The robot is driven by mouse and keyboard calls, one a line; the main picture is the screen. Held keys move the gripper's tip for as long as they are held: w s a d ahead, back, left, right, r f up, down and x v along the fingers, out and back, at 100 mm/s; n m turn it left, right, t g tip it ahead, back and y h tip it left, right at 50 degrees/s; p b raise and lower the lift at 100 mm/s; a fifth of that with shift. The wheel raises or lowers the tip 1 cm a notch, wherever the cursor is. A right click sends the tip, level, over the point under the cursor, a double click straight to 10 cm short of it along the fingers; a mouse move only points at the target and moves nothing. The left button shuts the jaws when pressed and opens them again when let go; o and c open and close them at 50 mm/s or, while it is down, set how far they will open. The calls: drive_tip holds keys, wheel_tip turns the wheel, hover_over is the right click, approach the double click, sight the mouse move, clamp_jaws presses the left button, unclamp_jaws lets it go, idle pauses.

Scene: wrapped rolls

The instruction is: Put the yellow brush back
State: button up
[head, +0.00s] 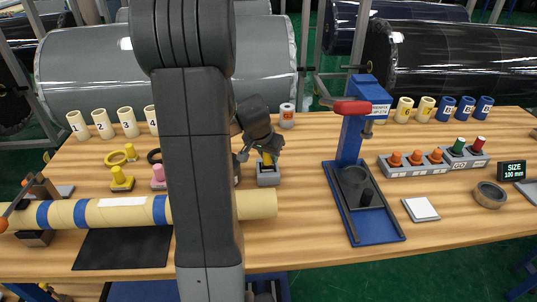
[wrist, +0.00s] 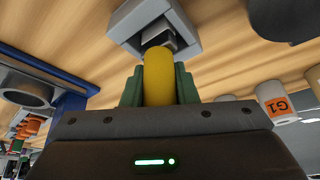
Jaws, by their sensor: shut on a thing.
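The yellow brush (wrist: 158,76) shows in the wrist view as a yellow handle with a grey and dark end beyond it. My gripper (wrist: 159,86) is shut on the handle, with a green finger on each side. The brush's far end is at the mouth of a grey square holder (wrist: 190,45); I cannot tell how deep it sits. In the head view the yellow handle (head: 267,159) shows just above the grey holder (head: 268,179) on the table, below my gripper (head: 262,150). My arm hides part of the table to the left.
A blue press (head: 350,140) with a red handle stands right of the holder. A long cream tube (head: 110,212) with blue bands lies in front. A white cup marked G1 (head: 287,119) stands behind.

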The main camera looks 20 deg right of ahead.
drive_tip(key=shift+f, duration=0.15)
drive_tip(key=o, duration=1)
drive_tip(key=shift+r, duration=0.3)
drive_tip(key=v, duration=1.1)
drive_tip(key=shift+a+r, duration=0.15)
drive_tip(key=shift+r, duration=0.2)
